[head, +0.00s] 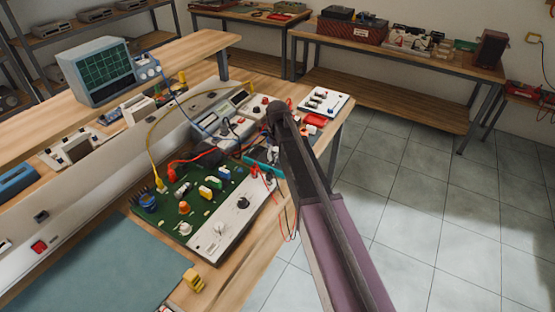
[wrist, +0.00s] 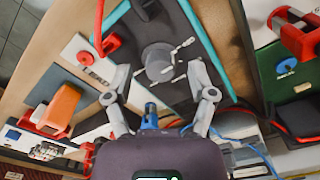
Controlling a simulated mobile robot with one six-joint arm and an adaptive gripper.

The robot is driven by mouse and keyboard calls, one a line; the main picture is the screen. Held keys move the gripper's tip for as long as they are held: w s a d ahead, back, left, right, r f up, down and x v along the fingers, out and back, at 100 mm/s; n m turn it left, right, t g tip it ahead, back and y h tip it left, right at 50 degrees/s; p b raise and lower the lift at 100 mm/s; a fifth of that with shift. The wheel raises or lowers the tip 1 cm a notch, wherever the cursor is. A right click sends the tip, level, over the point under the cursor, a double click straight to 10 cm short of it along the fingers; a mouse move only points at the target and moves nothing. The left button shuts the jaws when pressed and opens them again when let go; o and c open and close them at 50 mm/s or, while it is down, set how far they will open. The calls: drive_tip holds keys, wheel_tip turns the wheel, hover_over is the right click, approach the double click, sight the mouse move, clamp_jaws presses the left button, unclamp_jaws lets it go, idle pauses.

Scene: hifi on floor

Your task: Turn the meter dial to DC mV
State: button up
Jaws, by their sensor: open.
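The meter (wrist: 178,95) is a dark panel with a teal edge, seen in the wrist view. Its round grey dial (wrist: 158,62) has pale marks around it, too small to read. My gripper (wrist: 160,70) is open, with one grey finger on each side of the dial. I cannot tell whether either finger touches it.
A green circuit board (head: 205,207) with knobs and leads lies left of the meter in the head view. A red lead (wrist: 99,22) with a plug runs close to the left finger in the wrist view. An oscilloscope (head: 100,70) stands on the shelf. Tiled floor is clear at right.

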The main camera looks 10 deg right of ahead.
drive_tip(key=shift+f, duration=0.3)
clamp_jaws()
